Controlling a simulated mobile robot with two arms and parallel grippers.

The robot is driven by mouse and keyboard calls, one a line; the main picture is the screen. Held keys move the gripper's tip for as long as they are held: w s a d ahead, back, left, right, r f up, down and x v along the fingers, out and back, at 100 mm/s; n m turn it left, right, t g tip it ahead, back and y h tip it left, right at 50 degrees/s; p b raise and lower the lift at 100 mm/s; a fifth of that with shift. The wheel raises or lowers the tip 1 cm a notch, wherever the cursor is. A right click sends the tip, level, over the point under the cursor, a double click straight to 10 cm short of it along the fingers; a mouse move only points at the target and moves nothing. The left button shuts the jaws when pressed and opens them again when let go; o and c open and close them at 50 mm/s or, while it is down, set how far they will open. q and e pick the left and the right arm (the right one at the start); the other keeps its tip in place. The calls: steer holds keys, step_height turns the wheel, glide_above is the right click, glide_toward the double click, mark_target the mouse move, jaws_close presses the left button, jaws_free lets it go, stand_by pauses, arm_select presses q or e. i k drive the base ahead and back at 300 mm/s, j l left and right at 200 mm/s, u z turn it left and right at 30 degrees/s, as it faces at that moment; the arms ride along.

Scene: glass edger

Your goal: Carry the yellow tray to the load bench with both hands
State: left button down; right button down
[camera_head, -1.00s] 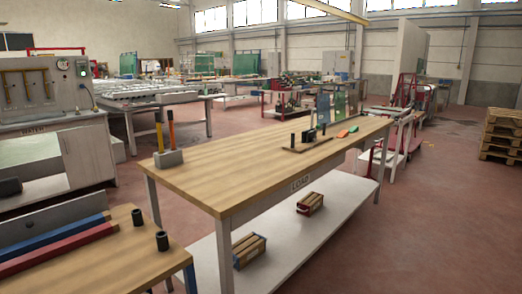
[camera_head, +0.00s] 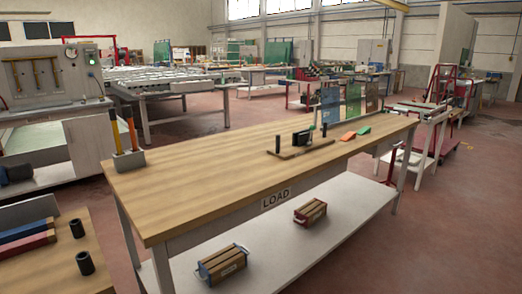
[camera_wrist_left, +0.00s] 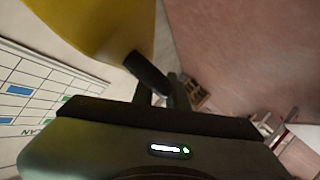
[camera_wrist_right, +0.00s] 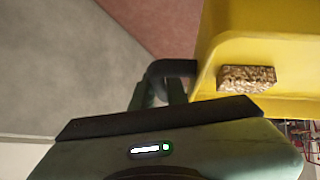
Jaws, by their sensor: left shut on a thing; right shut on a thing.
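The yellow tray (camera_wrist_right: 222,50) shows in the right wrist view at the right, with a speckled brown block (camera_wrist_right: 246,79) inside it. In that view my right gripper (camera_wrist_right: 170,80) is shut on the tray's dark handle. The tray (camera_wrist_left: 95,25) also shows at the top of the left wrist view, where my left gripper (camera_wrist_left: 160,85) is shut on another dark handle. The head view shows neither tray nor grippers. The load bench (camera_head: 190,195), with a wooden top and a LOAD label, stands ahead in the head view.
On the bench are a holder with yellow and orange handles (camera_head: 128,160), a fixture with black posts (camera_head: 300,145) and orange and green pieces (camera_head: 348,136). Two small crates (camera_head: 222,264) sit on its lower shelf. Another table (camera_head: 50,262) is at lower left. The bench's near top is mostly bare.

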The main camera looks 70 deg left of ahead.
mark_target(232, 171)
steer(key=i+j, duration=0.1)
steer(key=i, duration=1.25)
steer(key=i+u, duration=0.15)
steer(key=u, duration=0.25)
steer(key=i+u, duration=0.1)
steer(key=u, duration=0.25)
steer(key=i+l+u, duration=0.1)
steer(key=u, duration=1.7)
